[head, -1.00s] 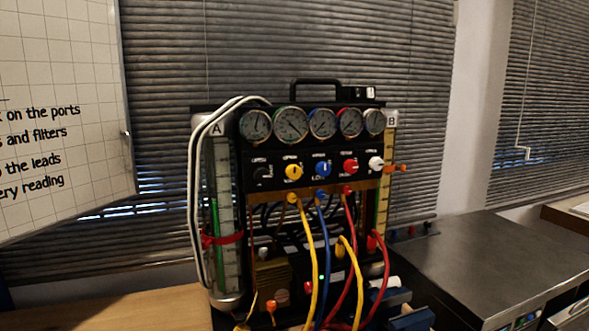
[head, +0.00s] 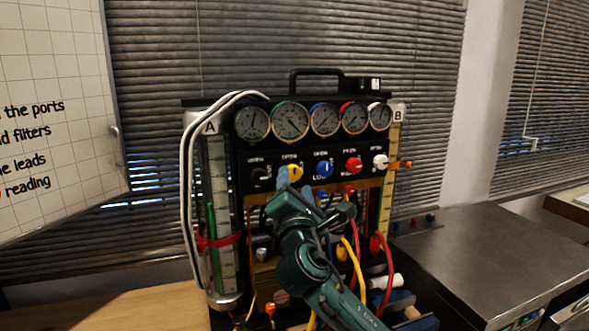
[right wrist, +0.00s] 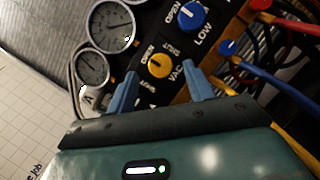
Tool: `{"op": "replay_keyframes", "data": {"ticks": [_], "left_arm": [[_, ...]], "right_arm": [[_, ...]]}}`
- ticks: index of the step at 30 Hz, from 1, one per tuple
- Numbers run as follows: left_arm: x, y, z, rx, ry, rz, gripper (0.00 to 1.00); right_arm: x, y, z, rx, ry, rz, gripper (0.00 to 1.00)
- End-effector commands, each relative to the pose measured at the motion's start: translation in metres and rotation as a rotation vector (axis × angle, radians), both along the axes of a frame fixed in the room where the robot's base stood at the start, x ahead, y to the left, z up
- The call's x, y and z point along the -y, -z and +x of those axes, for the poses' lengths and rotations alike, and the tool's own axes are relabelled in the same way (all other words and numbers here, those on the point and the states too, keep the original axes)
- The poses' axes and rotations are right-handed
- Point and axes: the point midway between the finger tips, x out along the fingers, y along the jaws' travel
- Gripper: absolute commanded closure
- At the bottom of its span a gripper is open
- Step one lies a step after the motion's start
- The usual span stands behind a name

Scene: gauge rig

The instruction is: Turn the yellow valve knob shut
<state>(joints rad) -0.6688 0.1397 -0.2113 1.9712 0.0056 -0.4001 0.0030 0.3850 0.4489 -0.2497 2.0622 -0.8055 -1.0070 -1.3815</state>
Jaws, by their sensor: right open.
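The yellow valve knob (head: 297,170) is on the black front panel of the gauge rig, between a black knob and a blue knob. In the head view a blue fingertip covers part of it. My right gripper (head: 296,184) is in front of the panel at this knob, open and empty. In the right wrist view the yellow knob (right wrist: 159,66) shows its pointer mark, with lettering around it. It lies ahead of and between the two blue fingers of my right gripper (right wrist: 161,74); I cannot tell whether they touch it. My left gripper is out of view.
The blue knob (head: 324,168), red knob (head: 353,165) and white knob (head: 380,161) sit close by to the right. Round gauges (head: 290,121) are above. Yellow, blue and red hoses hang below the panel. A steel-topped unit (head: 490,250) stands at right.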

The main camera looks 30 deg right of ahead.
Motion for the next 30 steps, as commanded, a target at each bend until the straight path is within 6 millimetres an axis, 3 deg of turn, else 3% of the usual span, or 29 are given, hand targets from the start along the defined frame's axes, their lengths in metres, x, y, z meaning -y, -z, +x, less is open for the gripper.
{"op": "replay_keyframes", "data": {"ticks": [7,19,30], "left_arm": [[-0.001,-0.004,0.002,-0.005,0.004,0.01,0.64],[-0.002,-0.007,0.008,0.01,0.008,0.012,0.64],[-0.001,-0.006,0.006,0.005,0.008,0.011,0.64]], "right_arm": [[0.017,-0.011,0.03,0.0,0.0,0.001,0.48],[0.021,-0.011,0.036,0.0,-0.003,0.001,0.48],[0.02,-0.011,0.036,-0.001,-0.002,0.001,0.77]]}}
